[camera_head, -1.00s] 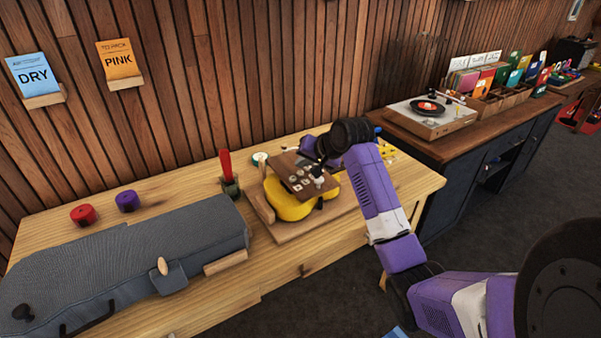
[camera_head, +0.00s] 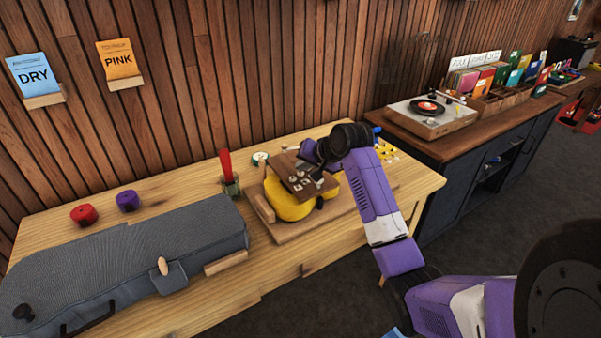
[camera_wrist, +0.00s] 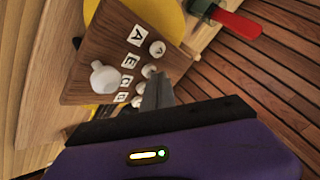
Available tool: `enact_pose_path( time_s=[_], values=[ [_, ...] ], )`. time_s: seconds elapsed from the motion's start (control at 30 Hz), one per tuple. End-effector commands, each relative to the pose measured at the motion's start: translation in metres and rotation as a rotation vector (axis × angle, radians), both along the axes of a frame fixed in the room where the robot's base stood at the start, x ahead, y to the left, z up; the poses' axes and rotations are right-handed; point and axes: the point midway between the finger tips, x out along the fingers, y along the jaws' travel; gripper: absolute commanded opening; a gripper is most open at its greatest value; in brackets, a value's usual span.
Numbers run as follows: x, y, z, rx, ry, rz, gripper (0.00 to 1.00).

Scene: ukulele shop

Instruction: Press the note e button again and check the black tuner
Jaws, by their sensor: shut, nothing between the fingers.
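A brown wooden board (camera_wrist: 88,82) with a row of white round buttons and letter tiles lies over the yellow ukulele body; the board also shows in the head view (camera_head: 290,172). The E tile (camera_wrist: 127,61) has a white button (camera_wrist: 149,71) beside it. My gripper (camera_wrist: 158,78) is shut and empty, its tips close to the E button; contact cannot be told. A pale knob (camera_wrist: 104,77) stands on the board. The yellow ukulele (camera_head: 288,206) rests on a wooden cradle. I cannot surely make out the black tuner; a small dark piece (camera_head: 320,202) shows at the ukulele's edge.
A red-handled tool stands in a holder (camera_head: 231,188) left of the cradle. A grey case (camera_head: 130,255), a red spool (camera_head: 84,214) and a purple spool (camera_head: 127,201) are on the bench. A turntable (camera_head: 430,115) is on the dark cabinet to the right.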

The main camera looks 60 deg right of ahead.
Motion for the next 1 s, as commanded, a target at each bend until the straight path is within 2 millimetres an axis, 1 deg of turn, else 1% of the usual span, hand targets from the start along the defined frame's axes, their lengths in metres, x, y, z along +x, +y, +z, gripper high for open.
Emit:
enact_pose_path(
  time_s=[0.67, 1.0],
  values=[
    [0.0001, 0.0003, -0.0081, 0.000, 0.001, 0.001, 0.00],
    [0.0000, 0.0004, -0.0063, 0.001, 0.002, 0.001, 0.00]
  ],
)
